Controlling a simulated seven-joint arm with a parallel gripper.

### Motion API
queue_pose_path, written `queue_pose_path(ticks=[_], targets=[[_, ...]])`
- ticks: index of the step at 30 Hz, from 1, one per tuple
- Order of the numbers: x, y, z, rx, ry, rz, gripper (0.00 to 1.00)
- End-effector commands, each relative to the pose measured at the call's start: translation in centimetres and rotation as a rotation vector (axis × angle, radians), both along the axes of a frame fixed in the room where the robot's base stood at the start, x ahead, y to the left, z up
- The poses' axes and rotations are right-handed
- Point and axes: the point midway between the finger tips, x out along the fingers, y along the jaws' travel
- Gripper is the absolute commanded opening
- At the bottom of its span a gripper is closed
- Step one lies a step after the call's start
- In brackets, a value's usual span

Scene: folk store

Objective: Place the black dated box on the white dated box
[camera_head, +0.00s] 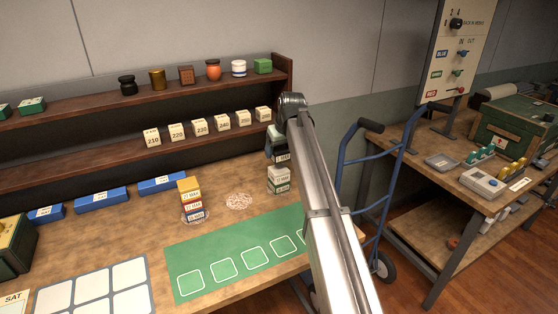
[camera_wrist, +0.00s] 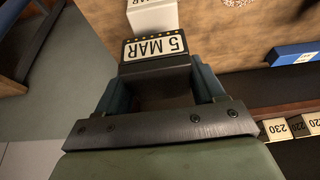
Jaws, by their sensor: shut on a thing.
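My gripper (camera_head: 276,146) is shut on the black dated box (camera_head: 283,157), whose label reads "5 MAR" in the wrist view (camera_wrist: 155,47). The box sits between the two fingers (camera_wrist: 158,75). The white dated box (camera_head: 279,171) is directly below it at the right of the shelf table, on top of a green dated box (camera_head: 279,188). The white box also shows just past the black one in the wrist view (camera_wrist: 152,17). The black box is close over the white box; I cannot tell whether they touch.
A stack of yellow, red and blue dated boxes (camera_head: 191,200) stands to the left. A bare white doily (camera_head: 239,201) lies between the stacks. A green mat (camera_head: 215,252) is in front. Small numbered boxes (camera_head: 199,128) line the shelf behind. A blue hand truck (camera_head: 372,200) stands at right.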

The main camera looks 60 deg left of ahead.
Motion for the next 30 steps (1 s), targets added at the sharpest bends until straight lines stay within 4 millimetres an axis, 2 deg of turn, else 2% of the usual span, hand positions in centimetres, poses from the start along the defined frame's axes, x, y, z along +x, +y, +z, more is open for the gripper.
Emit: queue_pose_path(ticks=[5, 12, 24, 25, 30], targets=[[0.0, 0.0, -1.2, 0.0, 0.0, 0.0, 0.36], [0.0, 0.0, -3.9, 0.0, 0.0, 0.0, 0.36], [0.0, 0.0, -4.3, 0.001, 0.0, 0.0, 0.36], [0.0, 0.0, -4.4, 0.001, 0.0, 0.0, 0.69], [0.0, 0.0, -4.3, 0.001, 0.0, 0.0, 0.86]])
